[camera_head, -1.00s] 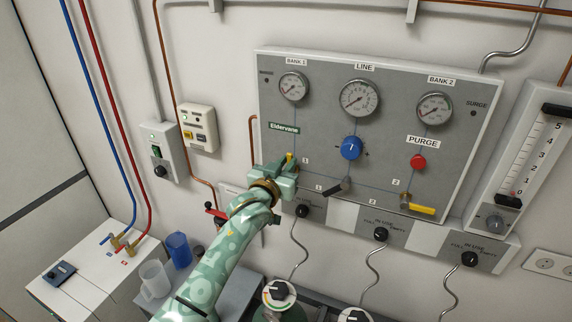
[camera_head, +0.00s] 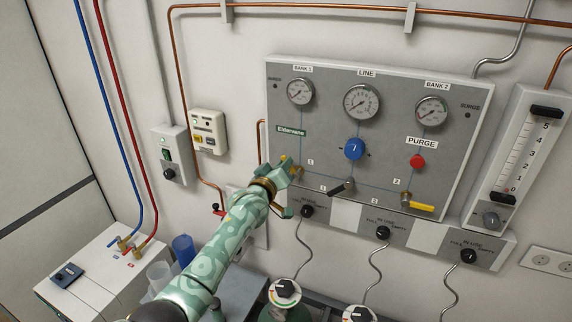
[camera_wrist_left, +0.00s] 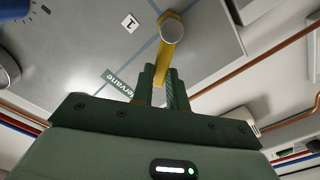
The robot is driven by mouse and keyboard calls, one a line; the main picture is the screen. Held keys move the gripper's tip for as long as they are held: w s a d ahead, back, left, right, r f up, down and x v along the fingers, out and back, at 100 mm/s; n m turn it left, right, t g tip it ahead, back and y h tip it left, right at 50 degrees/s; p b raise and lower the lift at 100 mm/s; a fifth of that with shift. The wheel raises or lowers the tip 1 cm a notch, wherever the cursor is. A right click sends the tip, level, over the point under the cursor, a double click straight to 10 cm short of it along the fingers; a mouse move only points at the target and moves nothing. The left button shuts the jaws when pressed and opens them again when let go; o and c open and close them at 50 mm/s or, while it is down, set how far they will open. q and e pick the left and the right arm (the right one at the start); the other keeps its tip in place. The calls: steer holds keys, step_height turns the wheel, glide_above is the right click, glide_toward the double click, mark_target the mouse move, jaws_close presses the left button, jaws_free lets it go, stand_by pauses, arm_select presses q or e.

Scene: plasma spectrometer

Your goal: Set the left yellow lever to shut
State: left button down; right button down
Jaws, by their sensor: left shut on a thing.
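The left yellow lever (camera_head: 285,158) is on the lower left of the grey panel, mostly hidden by my gripper in the head view. Its brass pivot shows just right of my fingers. In the wrist view the yellow lever (camera_wrist_left: 164,62) runs from its round pivot cap down between my fingers. My left gripper (camera_head: 288,169) is shut on the lever's handle; its fingers (camera_wrist_left: 162,82) stand on both sides of it in the wrist view. In the head view the lever appears to lean up and left from its pivot. My right gripper is not in view.
A black lever (camera_head: 342,187) and a second yellow lever (camera_head: 423,207), lying nearly level, are to the right on the panel (camera_head: 325,125). A blue knob (camera_head: 354,149) and red purge button (camera_head: 417,161) sit above them. Copper pipe runs left of the panel.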

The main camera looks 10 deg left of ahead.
arm_select(q)
steer(key=shift+w+a+f+n+b, duration=0.1)
steer(key=shift+a+f+n+b, duration=0.4)
steer(key=shift+n, duration=1.3)
steer(key=shift+w+a+f+n+b, duration=0.15)
steer(key=shift+f+n+b, duration=0.55)
steer(key=shift+n, duration=1.1)
steer(key=shift+s+a+f+n+b, duration=0.1)
steer(key=shift+a+f+n+b, duration=0.25)
steer(key=shift+f+n, duration=0.95)
steer(key=shift+r+n, duration=0.45)
steer(key=shift+n, duration=0.15)
steer(key=c, duration=1.4)
jaws_free()
steer(key=shift+w, duration=0.1)
